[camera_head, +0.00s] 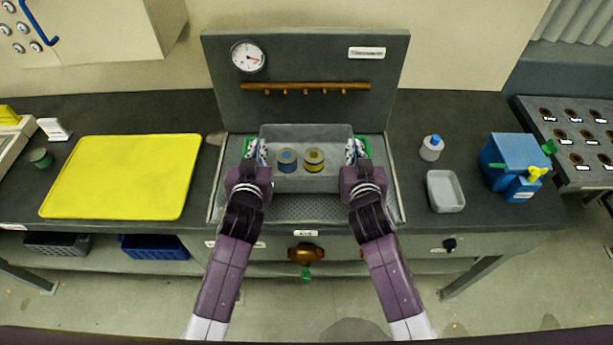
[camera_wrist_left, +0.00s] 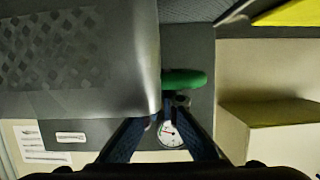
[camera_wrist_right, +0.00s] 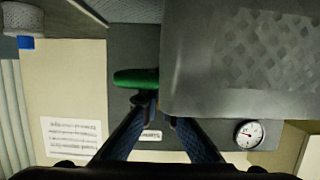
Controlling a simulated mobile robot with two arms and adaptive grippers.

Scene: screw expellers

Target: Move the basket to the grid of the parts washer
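The grey basket (camera_head: 312,184) has green side handles and holds two round parts, one with a blue top (camera_head: 287,158) and one with a yellow top (camera_head: 314,158). It is level over the back part of the parts washer's grid (camera_head: 310,208); I cannot tell whether it touches it. My left gripper (camera_head: 254,158) and right gripper (camera_head: 357,158) are at opposite ends of the basket. Their fingers close in at the green left handle (camera_wrist_left: 184,79) and right handle (camera_wrist_right: 136,78) in the wrist views. The exact contact is partly hidden.
A washer back panel with a gauge (camera_head: 248,57) and a brown bar (camera_head: 305,87) stands behind the basket. A yellow tray (camera_head: 122,178) lies left. A white bottle (camera_head: 431,148), grey dish (camera_head: 446,191) and blue container (camera_head: 515,155) stand right.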

